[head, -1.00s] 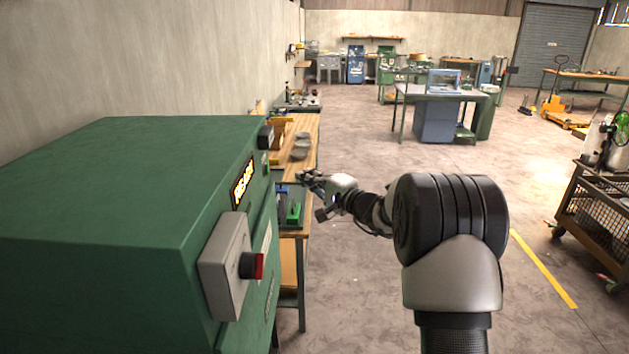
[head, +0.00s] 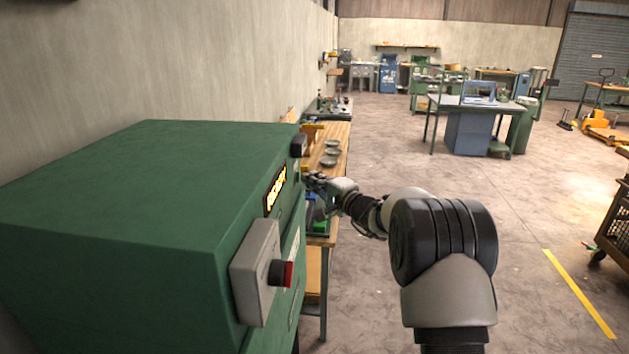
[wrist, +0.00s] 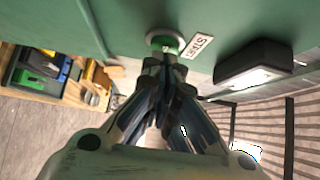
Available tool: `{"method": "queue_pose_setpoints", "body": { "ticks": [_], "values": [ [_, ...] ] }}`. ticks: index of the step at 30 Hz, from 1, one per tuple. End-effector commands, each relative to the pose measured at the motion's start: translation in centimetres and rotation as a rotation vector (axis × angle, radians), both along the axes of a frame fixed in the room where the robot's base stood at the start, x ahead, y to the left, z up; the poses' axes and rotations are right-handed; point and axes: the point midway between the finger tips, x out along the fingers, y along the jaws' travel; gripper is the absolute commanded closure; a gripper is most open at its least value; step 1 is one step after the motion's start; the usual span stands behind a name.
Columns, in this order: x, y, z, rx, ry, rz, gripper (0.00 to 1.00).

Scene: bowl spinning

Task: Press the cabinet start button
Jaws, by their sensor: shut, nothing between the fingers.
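The green cabinet (head: 120,215) fills the left of the head view. Its start button (wrist: 165,41) shows in the wrist view as a round button with a pale ring, beside a small START label (wrist: 197,45). My gripper (wrist: 166,62) is shut and empty, its fingertips in front of the button and overlapping its lower edge in the picture. I cannot tell whether they touch it. In the head view my gripper (head: 316,181) is at the cabinet's front face, partly hidden by it; the start button is not visible there.
A grey box with a red button (head: 284,273) sits on the near part of the cabinet front. A lit display (head: 276,190) is above it. A black housing (wrist: 255,62) juts out beside the START label. A wooden workbench (head: 337,135) with bowls stands beyond the cabinet.

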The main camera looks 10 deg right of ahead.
Motion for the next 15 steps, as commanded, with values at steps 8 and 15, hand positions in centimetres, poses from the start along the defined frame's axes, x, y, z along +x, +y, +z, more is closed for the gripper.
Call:
{"method": "queue_pose_setpoints", "body": {
  "ticks": [8, 15],
  "values": [
    [0.4, 1.6, -0.5, -0.003, -0.001, 0.002, 1.0],
    [0.5, 2.1, 0.0, -0.002, -0.001, 0.005, 1.0]
  ]
}}
